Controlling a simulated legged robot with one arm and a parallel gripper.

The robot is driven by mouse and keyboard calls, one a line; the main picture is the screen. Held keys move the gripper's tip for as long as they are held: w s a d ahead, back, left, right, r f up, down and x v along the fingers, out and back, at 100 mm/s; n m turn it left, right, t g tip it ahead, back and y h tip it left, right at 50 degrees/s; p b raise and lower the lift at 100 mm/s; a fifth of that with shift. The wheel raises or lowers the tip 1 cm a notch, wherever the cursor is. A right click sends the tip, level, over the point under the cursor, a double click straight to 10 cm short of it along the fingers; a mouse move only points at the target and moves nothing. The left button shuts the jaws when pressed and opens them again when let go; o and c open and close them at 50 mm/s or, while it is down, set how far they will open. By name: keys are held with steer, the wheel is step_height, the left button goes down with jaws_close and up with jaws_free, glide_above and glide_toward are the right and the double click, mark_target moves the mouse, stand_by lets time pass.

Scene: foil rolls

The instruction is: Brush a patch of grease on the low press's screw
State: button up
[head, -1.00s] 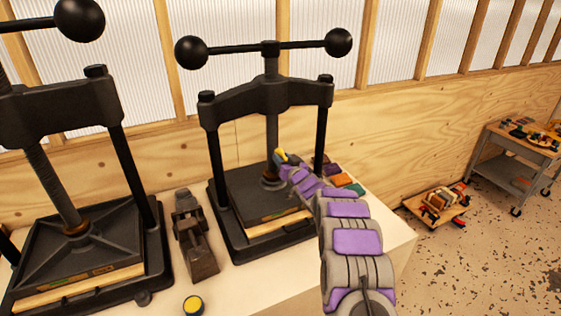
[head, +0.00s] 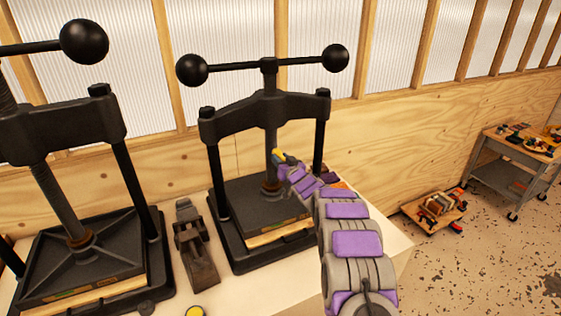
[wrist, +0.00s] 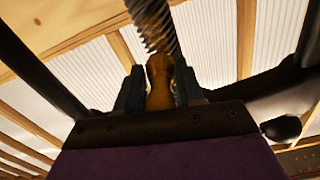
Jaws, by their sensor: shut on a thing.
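The right-hand press, with black crossbeam (head: 265,113), has a dark vertical screw (head: 271,140). My gripper (head: 279,156) is right beside this screw, below the crossbeam, with something yellow at its tip. In the wrist view, my gripper (wrist: 160,92) is shut on a brush with a brown wooden handle (wrist: 160,75). The threaded screw (wrist: 152,22) stands just beyond the handle. The bristles are hidden, so I cannot tell whether they touch it. A round pot with a yellow top (head: 196,311) is partly cut off at the bottom edge of the head view.
A second press (head: 62,133) stands at the left. A dark metal tool (head: 196,245) lies between the presses on the pale bench. A low dolly (head: 435,208) and a grey cart (head: 510,177) stand on the floor at the right.

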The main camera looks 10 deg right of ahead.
steer(key=shift+a+r, duration=0.25)
steer(key=shift+a, duration=0.05)
steer(key=shift+a+f, duration=0.15)
steer(key=shift+f, duration=0.3)
steer(key=shift+w+f+b, duration=0.2)
steer(key=shift+f+b, duration=0.35)
steer(key=shift+f, duration=5.2)
steer(key=shift+r+p, duration=2.75)
steer(key=shift+r, duration=3.6)
steer(key=shift+f+b, duration=1.45)
steer(key=shift+f, duration=4.95)
steer(key=shift+s, duration=0.1)
